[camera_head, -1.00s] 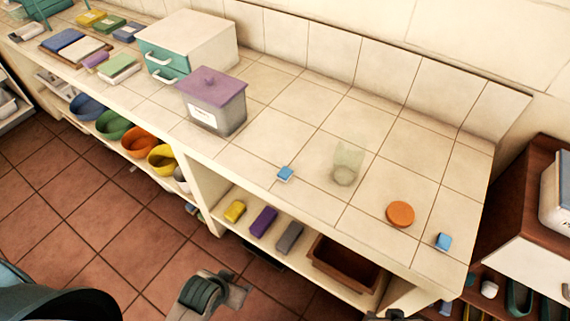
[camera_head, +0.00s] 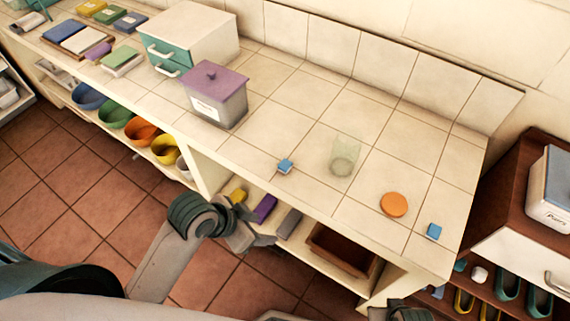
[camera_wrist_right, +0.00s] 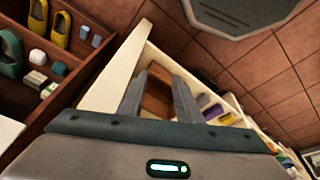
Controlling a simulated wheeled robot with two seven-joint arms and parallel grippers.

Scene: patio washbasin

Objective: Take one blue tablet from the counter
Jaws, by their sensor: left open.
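Two small blue tablets lie on the tiled counter (camera_head: 300,110) in the head view. One blue tablet (camera_head: 285,166) is near the front edge at the middle; the other blue tablet (camera_head: 434,231) is near the right end. My left gripper (camera_head: 250,237) is open, below the counter's front edge, left of and lower than the middle tablet, apart from it. Its fingertips are hard to make out against the shelf. My right gripper (camera_wrist_right: 160,98) shows in the right wrist view with its fingers apart and nothing between them.
A clear glass (camera_head: 344,157) stands just right of the middle tablet. An orange disc (camera_head: 394,204) lies left of the right tablet. A purple-lidded container (camera_head: 216,95) stands farther left. The lower shelf holds small blocks and a brown tray (camera_head: 340,252).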

